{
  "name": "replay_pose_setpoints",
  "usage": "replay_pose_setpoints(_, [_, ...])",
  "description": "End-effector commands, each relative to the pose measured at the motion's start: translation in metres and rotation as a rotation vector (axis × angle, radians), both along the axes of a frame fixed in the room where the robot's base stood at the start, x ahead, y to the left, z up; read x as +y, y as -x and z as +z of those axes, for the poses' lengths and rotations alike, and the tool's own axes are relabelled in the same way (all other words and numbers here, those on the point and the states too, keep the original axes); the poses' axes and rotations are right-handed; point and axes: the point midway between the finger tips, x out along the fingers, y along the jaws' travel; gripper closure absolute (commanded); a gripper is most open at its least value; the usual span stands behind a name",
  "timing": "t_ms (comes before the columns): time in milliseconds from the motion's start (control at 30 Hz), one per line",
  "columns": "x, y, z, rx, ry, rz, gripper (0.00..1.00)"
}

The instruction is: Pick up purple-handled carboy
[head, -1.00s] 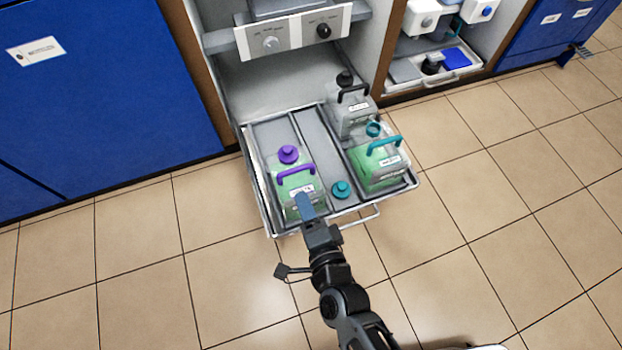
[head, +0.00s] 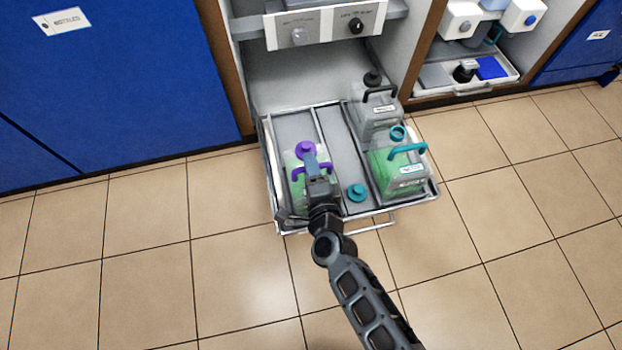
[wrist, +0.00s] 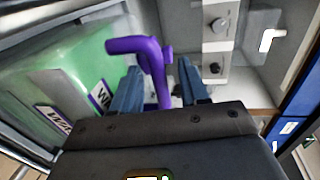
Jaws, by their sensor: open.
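The purple-handled carboy (head: 293,170) stands in the left part of the pulled-out tray, with green liquid, a purple cap (head: 305,149) and a purple handle (head: 297,170). In the head view my gripper (head: 310,158) covers much of it from above. In the wrist view my gripper (wrist: 158,90) is open, one blue-grey finger on each side of the purple handle (wrist: 150,65). Whether a finger touches the handle I cannot tell. The carboy's green body (wrist: 65,85) and white label fill the left of the wrist view.
The tray (head: 266,150) also holds a teal-handled carboy (head: 398,172) with its top open, a black-handled carboy (head: 372,112) behind it, and a loose teal cap (head: 357,193). A control panel (head: 325,25) hangs above. Floor is clear in front.

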Motion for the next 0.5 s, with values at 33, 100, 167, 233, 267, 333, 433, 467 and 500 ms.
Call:
replay_pose_setpoints(33, [0.0016, -0.0042, -0.0005, 0.0, 0.002, 0.002, 0.56])
replay_pose_setpoints(100, [0.0022, -0.007, -0.0019, 0.002, 0.001, 0.0, 0.56])
replay_pose_setpoints(167, [0.0022, -0.0089, -0.0019, 0.0, 0.002, -0.001, 0.56])
replay_pose_setpoints(233, [0.0023, -0.0095, -0.0021, 0.001, 0.003, -0.002, 0.56])
replay_pose_setpoints(267, [0.0024, -0.0095, -0.0021, 0.002, 0.002, -0.002, 0.56])
replay_pose_setpoints(333, [0.0023, -0.0093, -0.0022, 0.002, 0.002, -0.002, 0.56])
replay_pose_setpoints(433, [0.0024, -0.0091, -0.0022, 0.002, 0.002, -0.002, 0.58])
replay_pose_setpoints(467, [0.0024, -0.0091, -0.0022, 0.002, 0.002, -0.002, 0.6])
replay_pose_setpoints(500, [0.0024, -0.0091, -0.0022, 0.002, 0.002, -0.002, 0.64])
